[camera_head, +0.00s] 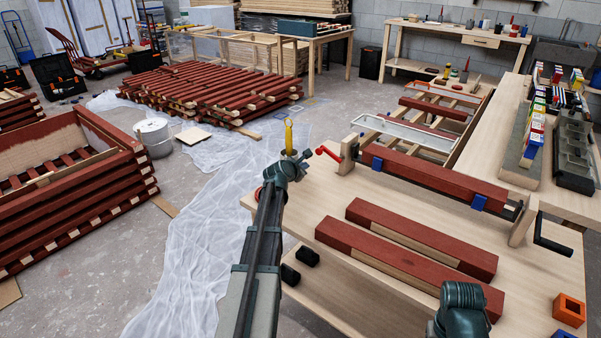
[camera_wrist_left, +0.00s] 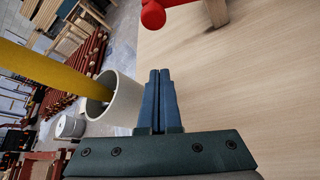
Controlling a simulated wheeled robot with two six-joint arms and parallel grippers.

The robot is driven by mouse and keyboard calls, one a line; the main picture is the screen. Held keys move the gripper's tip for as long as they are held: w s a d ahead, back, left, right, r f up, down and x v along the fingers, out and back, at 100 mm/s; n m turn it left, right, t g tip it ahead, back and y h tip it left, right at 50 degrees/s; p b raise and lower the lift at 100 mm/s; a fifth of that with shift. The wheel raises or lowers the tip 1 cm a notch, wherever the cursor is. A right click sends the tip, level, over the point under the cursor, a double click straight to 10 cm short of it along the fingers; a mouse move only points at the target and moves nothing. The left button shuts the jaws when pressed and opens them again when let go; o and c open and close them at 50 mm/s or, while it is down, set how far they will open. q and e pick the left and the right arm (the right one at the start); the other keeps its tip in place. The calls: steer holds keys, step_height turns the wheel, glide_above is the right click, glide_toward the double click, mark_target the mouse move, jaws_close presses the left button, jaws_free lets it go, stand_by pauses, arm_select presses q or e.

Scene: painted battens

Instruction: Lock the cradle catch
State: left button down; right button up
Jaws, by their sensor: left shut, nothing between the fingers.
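The cradle (camera_head: 435,180) is a pale wooden frame on the bench, with a red batten across its front and blue clips on it. At its left end a red catch lever (camera_head: 330,153) with a round knob sticks out from a wooden post (camera_head: 348,155). The red knob also shows at the top of the left wrist view (camera_wrist_left: 153,16), beyond the fingertips and apart from them. My left gripper (camera_head: 305,155) is shut and empty, just left of the knob; its closed fingers (camera_wrist_left: 159,75) show clearly in the wrist view. My right gripper's fingers are out of sight.
A yellow handle (camera_head: 289,137) stands in a pale cup (camera_wrist_left: 117,97) close beside my left gripper. Two red battens (camera_head: 410,265) lie on the bench (camera_head: 335,190). Black blocks (camera_head: 307,256) and an orange block (camera_head: 569,310) sit nearby. A black crank (camera_head: 552,240) is at right.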

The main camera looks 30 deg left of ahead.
mark_target(331, 154)
arm_select(q)
steer(key=b+x, duration=0.1)
steer(key=x, duration=0.2)
steer(key=shift+w+f, duration=0.2)
steer(key=shift+w, duration=0.05)
steer(key=r+p, duration=0.1)
steer(key=d+r+p, duration=0.1)
steer(key=shift+s+r+p, duration=0.15)
steer(key=shift+r+p, duration=0.15)
steer(key=shift+r, duration=0.05)
steer(key=shift+d+r+p, duration=0.55)
steer(key=shift+r+p, duration=0.05)
steer(key=shift+r, duration=0.05)
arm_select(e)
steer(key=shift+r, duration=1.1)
